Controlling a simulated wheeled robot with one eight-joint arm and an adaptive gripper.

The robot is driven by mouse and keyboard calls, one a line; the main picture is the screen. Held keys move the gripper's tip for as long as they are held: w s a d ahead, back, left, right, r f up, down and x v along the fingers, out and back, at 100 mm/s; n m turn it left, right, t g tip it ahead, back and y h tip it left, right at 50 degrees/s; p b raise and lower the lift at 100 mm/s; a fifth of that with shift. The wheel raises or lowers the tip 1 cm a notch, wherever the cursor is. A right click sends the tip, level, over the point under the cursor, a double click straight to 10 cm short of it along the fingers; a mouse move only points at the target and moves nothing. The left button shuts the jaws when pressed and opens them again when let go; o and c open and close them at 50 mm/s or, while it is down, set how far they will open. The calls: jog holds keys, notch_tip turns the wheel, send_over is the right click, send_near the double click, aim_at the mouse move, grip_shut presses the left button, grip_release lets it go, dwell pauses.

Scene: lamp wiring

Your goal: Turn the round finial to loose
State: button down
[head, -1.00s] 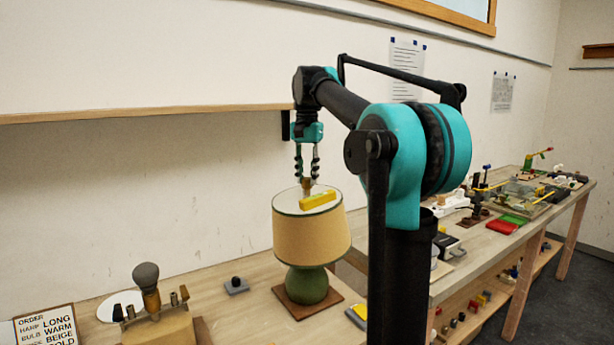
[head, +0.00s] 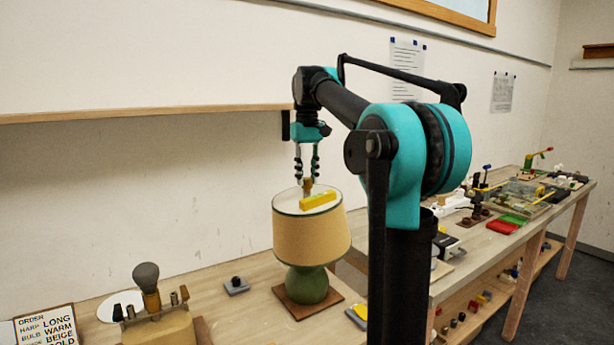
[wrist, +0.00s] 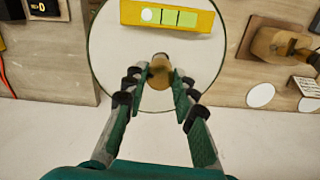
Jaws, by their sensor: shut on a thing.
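The round finial (wrist: 160,70) is a small brass-brown knob at the top middle of the lamp shade; it also shows in the head view (head: 307,183). The beige shade (head: 312,232) sits on a green lamp base (head: 307,285) on a brown square board. My gripper (wrist: 159,78) points down over the shade, with its fingers on either side of the finial and shut on it. In the head view my gripper (head: 307,178) is right above the shade top.
A stand with a grey bulb (head: 146,275) and an order card (head: 45,328) are at the front left. A small grey block (head: 236,286) lies left of the lamp. A wall shelf (head: 150,113) runs behind. The right bench holds many parts.

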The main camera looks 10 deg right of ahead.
aim_at(307, 178)
jog(key=shift+n, duration=2)
jog(key=c, duration=1.2)
grip_release()
jog(key=shift+r, duration=0.1)
notch_tip(307, 178, up, 12)
jog(key=shift+f, duration=0.1)
